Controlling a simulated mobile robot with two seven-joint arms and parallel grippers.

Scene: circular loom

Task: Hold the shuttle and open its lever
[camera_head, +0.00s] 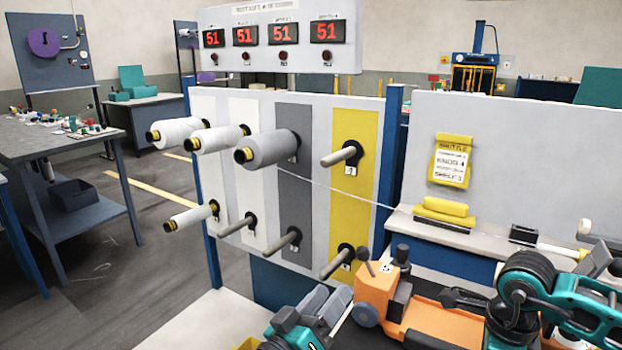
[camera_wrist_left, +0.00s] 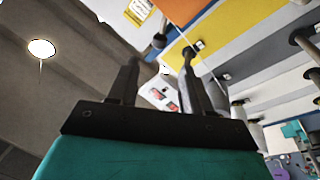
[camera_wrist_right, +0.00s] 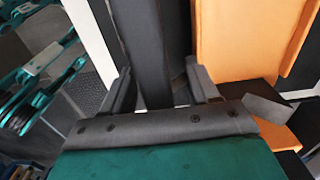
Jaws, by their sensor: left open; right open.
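The orange shuttle (camera_head: 430,318) lies at the bottom centre right of the head view, with a dark wheel and dark upright parts at its left end. My left gripper (camera_head: 328,296) is open just left of the shuttle, apart from its orange body. The left wrist view shows its two fingers spread with nothing held. My right gripper (camera_head: 462,298) is open over the shuttle's right part, partly hidden by its arm. In the right wrist view a long dark bar (camera_wrist_right: 148,50), perhaps the lever, runs between its spread fingers, beside an orange face (camera_wrist_right: 250,40). Contact cannot be told.
The loom panel (camera_head: 222,115) with yarn spools (camera_head: 268,148) and bare pegs stands behind. A thread runs right from a spool. Yellow pads (camera_head: 445,210) lie on the back ledge. A workbench (camera_head: 60,145) stands far left, with open floor before it.

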